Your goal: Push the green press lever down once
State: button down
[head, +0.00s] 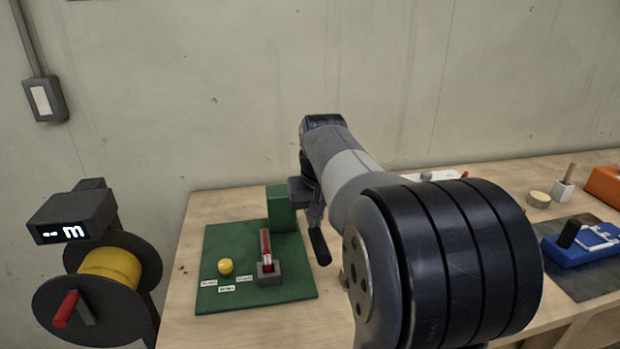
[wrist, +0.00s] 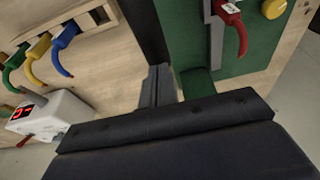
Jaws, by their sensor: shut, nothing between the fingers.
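The green press stands at the back right of a green board in the head view; its upright green block (head: 282,208) shows beside the end of my arm. A black lever handle (head: 320,247) slants down to the right of the block. In the wrist view a long dark bar (wrist: 146,30), probably this handle, runs up from beside my fingers. My gripper (wrist: 158,72) is shut and empty, close to the bar and to a green patch (wrist: 195,82) of the press. I cannot tell whether it touches the lever. My arm hides part of the press in the head view.
The green board (head: 220,245) carries a red lever (head: 266,250) and a yellow knob (head: 226,267). Green, yellow and blue hooked handles (wrist: 62,35) and a white device with a red display (wrist: 45,113) lie left in the wrist view. A cable reel (head: 100,275) stands left.

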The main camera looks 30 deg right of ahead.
jog(key=w+p+v, duration=0.1)
jog(key=p+v, duration=0.6)
jog(key=v, duration=0.1)
jog(key=w+d+r+p+v, duration=0.1)
jog(key=w+p+v, duration=0.1)
jog(key=p+v, duration=0.6)
jog(key=shift+w, duration=0.35)
dwell(0.8)
jog(key=shift+f, duration=0.1)
dwell(0.3)
